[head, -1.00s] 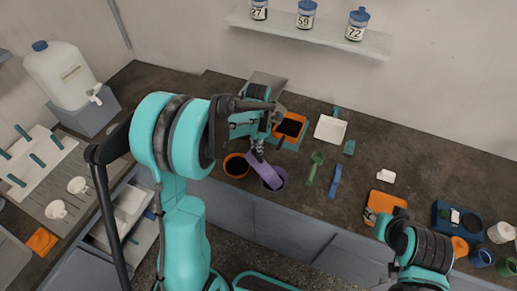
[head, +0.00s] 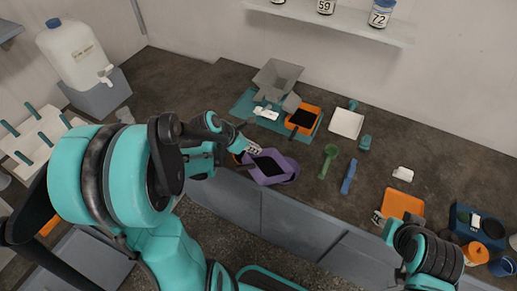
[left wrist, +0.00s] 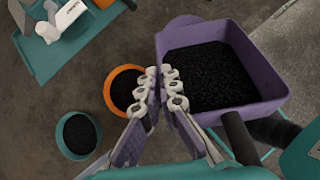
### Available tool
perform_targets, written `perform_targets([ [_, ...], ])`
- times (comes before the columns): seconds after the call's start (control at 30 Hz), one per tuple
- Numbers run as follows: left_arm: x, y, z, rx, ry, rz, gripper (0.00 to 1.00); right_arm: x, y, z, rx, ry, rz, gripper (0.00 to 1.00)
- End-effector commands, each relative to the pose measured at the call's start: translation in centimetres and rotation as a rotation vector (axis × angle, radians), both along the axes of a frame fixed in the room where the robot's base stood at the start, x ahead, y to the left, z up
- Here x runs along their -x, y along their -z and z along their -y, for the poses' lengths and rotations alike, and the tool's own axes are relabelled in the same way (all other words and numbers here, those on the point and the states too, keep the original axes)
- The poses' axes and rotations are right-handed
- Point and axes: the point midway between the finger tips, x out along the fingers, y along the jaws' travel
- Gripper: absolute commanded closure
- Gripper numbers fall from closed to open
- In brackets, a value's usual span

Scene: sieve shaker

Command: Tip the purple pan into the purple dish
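The purple pan (head: 268,165) holds black granules and shows its open top in the head view; it fills the upper right of the left wrist view (left wrist: 252,87). My left gripper (head: 253,148) is at the pan's near-wall side, its fingers close together on the pan's edge (left wrist: 163,82). A purple rim, seemingly the purple dish (head: 292,168), shows just right of and behind the pan; the rest of it is hidden under the pan. I cannot tell whether they touch. My right gripper (head: 378,217) is far to the right, small and partly hidden by its arm.
An orange bowl (left wrist: 124,88) and a teal bowl (left wrist: 77,134), both with dark contents, stand left of the pan. An orange pan (head: 303,118) is behind on a teal mat. A green scoop (head: 327,162) and a blue tool (head: 349,177) lie to the right.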

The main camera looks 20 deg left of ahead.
Motion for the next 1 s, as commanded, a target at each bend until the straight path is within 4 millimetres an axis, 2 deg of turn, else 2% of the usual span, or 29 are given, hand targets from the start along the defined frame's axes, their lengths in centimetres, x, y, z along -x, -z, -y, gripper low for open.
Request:
perform_targets([
  [0.03,0.3,0.7,-0.2,0.018,-0.004,0.024,1.00,0.0,1.0,0.0,0.000,0.000,0.000,0.59],
  [0.1,0.4,0.7,-0.3,0.035,-0.003,0.052,1.00,0.0,1.4,0.0,0.000,0.000,0.000,0.59],
  [0.5,0.5,0.5,-0.3,0.052,0.001,0.081,1.00,0.0,1.6,0.0,0.000,0.000,0.000,0.59],
  [1.0,1.4,2.8,-0.9,0.191,-0.001,0.308,1.00,0.0,8.1,0.0,0.000,0.000,0.000,0.59],
])
